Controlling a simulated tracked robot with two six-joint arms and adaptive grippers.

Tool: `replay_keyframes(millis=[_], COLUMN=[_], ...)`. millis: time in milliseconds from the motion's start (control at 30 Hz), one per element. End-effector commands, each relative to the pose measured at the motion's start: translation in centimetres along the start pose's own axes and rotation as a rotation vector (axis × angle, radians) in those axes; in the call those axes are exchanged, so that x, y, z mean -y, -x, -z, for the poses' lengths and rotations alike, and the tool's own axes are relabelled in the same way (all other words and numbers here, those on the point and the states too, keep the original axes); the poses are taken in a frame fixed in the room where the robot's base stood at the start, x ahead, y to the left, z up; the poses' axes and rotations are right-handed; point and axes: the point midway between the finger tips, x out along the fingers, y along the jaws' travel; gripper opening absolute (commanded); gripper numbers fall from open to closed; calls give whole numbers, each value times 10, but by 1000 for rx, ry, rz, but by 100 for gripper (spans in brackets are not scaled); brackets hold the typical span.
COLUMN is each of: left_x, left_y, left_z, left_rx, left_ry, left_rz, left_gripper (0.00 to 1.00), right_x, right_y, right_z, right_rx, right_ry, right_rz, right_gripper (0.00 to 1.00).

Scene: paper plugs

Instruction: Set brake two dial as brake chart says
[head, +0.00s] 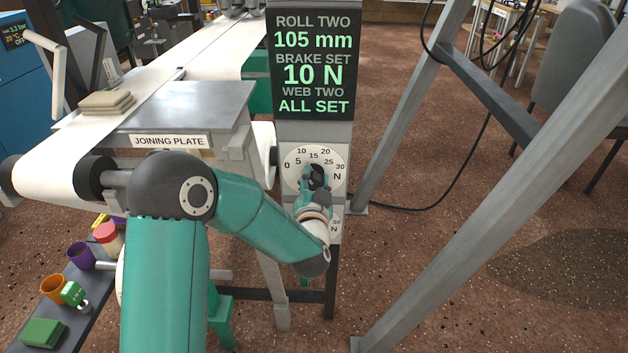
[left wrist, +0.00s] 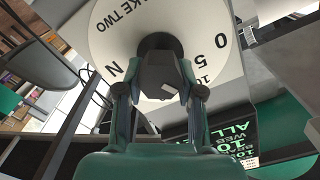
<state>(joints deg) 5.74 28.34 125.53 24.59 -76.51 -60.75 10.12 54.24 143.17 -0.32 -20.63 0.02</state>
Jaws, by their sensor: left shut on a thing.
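The brake two dial (head: 297,158) is a round white face on the grey post, marked 0 to 30 N. In the left wrist view its face (left wrist: 107,45) carries the words "...KE TWO". Its dark knob (left wrist: 160,60) stands at the centre. My left gripper (head: 315,182) is shut on the knob, with one finger on each side. The display (head: 312,62) above reads roll two 105 mm, brake set 10 N, web two all set. No brake chart is recognisable. My right gripper is not in view.
The joining plate (head: 190,105) and white web lie to the left. A grey slanted frame (head: 480,190) stands at the right. Cups and a green pad (head: 43,332) are on a lower-left shelf.

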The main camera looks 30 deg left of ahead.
Motion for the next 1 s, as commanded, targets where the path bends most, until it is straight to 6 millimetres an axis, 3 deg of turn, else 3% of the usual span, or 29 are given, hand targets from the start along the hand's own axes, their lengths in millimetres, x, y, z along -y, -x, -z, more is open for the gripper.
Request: replay_keyframes(millis=[533, 567, 700, 1000], left_x=[-3, -3, -2, -2], left_y=[0, 0, 0, 1], left_z=[0, 0, 0, 0], left_rx=[-1, -1, -1, -1], left_ry=[-41, -41, -40, -40], left_rz=[-6, -6, -5, -3], left_gripper=[2, 40, 63, 63], right_x=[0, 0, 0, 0], right_y=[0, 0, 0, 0], right_z=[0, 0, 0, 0], right_rx=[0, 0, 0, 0], right_ry=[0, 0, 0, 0], right_rz=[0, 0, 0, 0], right_gripper=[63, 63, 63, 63])
